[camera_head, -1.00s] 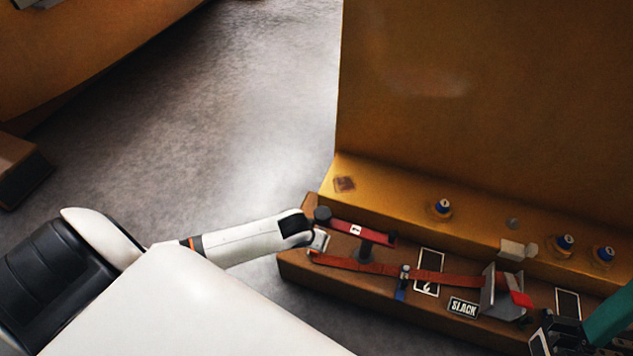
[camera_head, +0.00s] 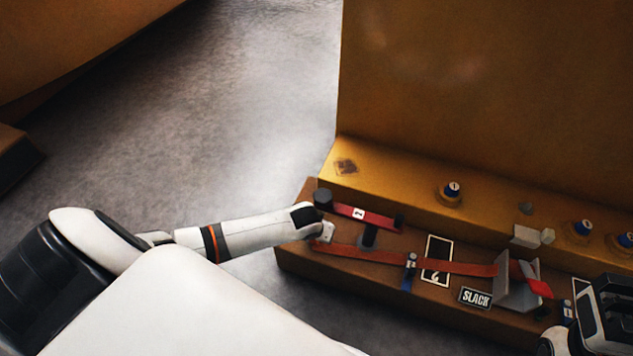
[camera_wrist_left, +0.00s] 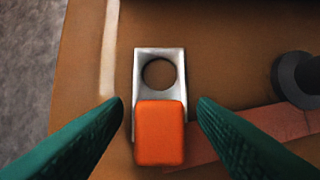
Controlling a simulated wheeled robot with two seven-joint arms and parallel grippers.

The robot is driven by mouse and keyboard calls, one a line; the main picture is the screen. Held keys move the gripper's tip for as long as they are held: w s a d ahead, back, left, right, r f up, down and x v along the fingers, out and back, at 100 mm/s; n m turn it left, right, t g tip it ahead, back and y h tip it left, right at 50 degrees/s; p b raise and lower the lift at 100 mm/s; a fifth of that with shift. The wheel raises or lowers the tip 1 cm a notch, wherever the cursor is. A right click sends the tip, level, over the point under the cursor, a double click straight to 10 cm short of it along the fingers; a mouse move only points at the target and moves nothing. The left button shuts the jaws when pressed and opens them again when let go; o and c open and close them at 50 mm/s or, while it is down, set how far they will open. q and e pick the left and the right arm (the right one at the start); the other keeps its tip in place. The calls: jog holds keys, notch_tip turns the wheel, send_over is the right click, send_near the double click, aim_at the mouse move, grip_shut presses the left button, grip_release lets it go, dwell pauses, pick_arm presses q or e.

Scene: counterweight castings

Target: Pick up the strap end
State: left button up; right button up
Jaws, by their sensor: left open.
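The strap end is a silver plate (camera_wrist_left: 159,60) with a round hole and an orange tab (camera_wrist_left: 159,132). It lies at the left end of the brown ledge, and its plate also shows in the head view (camera_head: 326,232). The orange-red strap (camera_head: 350,253) runs right from it to a grey bracket (camera_head: 516,288). My left gripper (camera_wrist_left: 160,102) is open, its green fingers on either side of the orange tab with gaps showing. In the head view its fingers are hidden. My right gripper (camera_head: 608,312) is at the lower right edge; its jaws are unclear.
A dark post (camera_head: 323,199) and a red bar labelled 1 (camera_head: 362,215) stand close behind the strap end. A SLACK plate (camera_head: 475,298) and a framed label (camera_head: 436,261) lie on the ledge (camera_head: 300,262). A tall yellow casting (camera_head: 480,100) rises behind. Grey floor is open at left.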

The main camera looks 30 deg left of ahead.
pick_arm(q)
jog(key=shift+f, duration=0.1)
jog(key=shift+w, duration=0.1)
grip_shut()
dwell(0.3)
